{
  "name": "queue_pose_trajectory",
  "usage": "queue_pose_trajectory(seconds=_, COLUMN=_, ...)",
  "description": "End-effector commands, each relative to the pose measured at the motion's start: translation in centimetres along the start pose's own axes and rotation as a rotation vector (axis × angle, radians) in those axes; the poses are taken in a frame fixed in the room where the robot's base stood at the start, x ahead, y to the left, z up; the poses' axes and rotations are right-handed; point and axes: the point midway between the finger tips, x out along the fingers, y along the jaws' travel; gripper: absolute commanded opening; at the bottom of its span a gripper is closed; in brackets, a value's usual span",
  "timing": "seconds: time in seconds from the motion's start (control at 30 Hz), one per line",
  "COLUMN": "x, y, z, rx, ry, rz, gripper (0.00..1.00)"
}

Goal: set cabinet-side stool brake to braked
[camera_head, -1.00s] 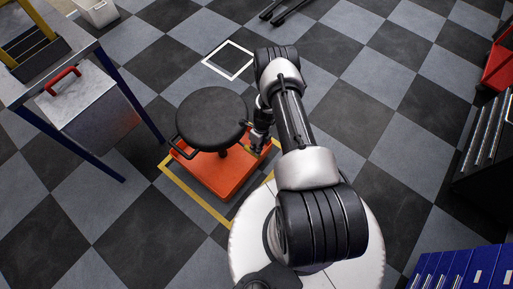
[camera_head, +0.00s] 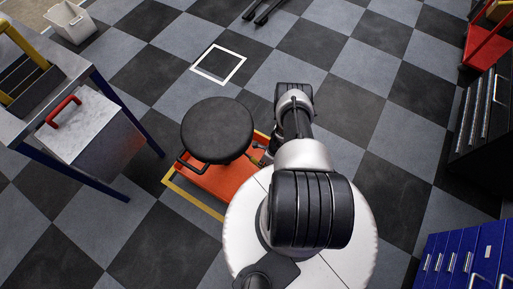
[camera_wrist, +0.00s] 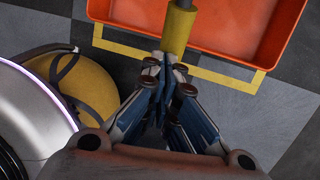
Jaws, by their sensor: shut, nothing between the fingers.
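The stool has a round black seat (camera_head: 217,130) over an orange tray-like base (camera_head: 228,181), which also shows in the wrist view (camera_wrist: 235,30). A yellow cylindrical handle (camera_wrist: 178,26) reaches over the base's near edge in the wrist view; it looks like the brake lever. My gripper (camera_wrist: 166,66) is shut and empty, its fingertips at the handle's lower end. I cannot tell whether they touch it. In the head view my gripper is largely hidden by my arm, at the base's right side. The brake's setting cannot be read.
A yellow floor outline (camera_head: 193,197) surrounds the stool base. A workbench (camera_head: 40,72) with a red-handled metal box (camera_head: 92,125) stands left. Blue cabinets (camera_head: 455,258) stand right. A yellow rounded thing (camera_wrist: 88,88) lies left of my gripper. Floor beyond the stool is mostly clear.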

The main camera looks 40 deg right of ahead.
Motion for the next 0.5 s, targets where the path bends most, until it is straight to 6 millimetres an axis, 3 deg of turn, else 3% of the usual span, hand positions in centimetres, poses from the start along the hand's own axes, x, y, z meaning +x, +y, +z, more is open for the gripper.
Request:
queue_pose_trajectory(seconds=0.2, x=1.6, y=-0.6, z=0.2, rx=-0.016, ry=-0.074, rz=-0.006, gripper=0.00)
queue_pose_trajectory(seconds=0.5, x=2.1, y=-0.8, z=0.3, rx=-0.021, ry=-0.095, rz=-0.014, gripper=0.00)
